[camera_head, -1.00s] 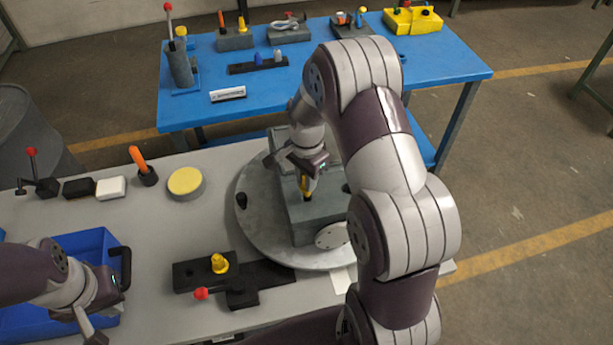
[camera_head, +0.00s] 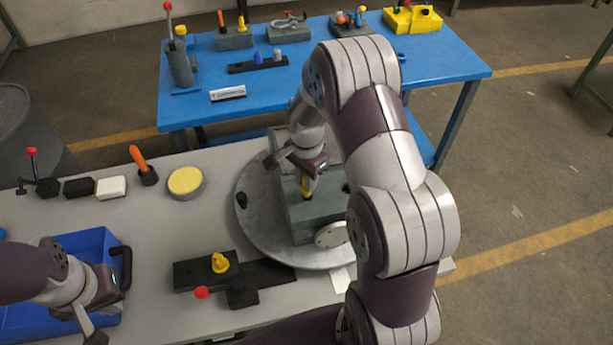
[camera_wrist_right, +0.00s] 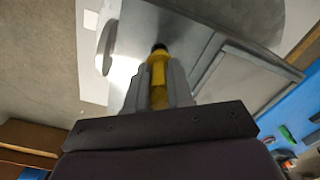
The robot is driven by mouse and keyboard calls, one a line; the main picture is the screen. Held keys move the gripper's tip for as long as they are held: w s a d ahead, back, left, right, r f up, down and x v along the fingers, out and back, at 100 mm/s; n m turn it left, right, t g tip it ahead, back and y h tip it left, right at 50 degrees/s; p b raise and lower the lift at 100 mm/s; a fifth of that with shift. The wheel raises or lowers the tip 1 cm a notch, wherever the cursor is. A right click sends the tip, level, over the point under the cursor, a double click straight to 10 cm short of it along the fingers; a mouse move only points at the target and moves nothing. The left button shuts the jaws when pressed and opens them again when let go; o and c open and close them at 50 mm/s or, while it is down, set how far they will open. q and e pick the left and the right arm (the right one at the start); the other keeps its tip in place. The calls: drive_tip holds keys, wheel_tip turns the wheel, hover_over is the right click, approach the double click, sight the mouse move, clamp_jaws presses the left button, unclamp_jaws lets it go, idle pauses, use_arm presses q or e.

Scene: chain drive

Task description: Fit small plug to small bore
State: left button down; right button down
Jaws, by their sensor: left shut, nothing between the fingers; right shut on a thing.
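My right gripper (camera_head: 308,182) is shut on a small yellow plug (camera_head: 305,190), above the top of the grey block (camera_head: 312,218). In the right wrist view the yellow plug (camera_wrist_right: 158,78) sits between the fingers, with a dark spot at its far end against the block's grey top (camera_wrist_right: 190,30). I cannot tell whether that spot is the plug's tip or the small bore, nor whether the plug has entered it. My left gripper (camera_head: 93,333) is shut and empty over the blue bin (camera_head: 85,243) at lower left.
The block stands on a round grey turntable (camera_head: 257,235). Another yellow plug (camera_head: 219,262) stands in a black fixture (camera_head: 190,275) with a red knob. A blue table (camera_head: 330,85) stands behind.

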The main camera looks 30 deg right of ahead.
drive_tip(key=shift+f+b, duration=1.25)
drive_tip(key=shift+f, duration=0.75)
drive_tip(key=c, duration=0.9)
unclamp_jaws()
wheel_tip(320, 180, up, 12)
drive_tip(key=shift+f+b, duration=0.1)
drive_tip(key=shift+b, duration=0.95)
drive_tip(key=shift+r, duration=0.45)
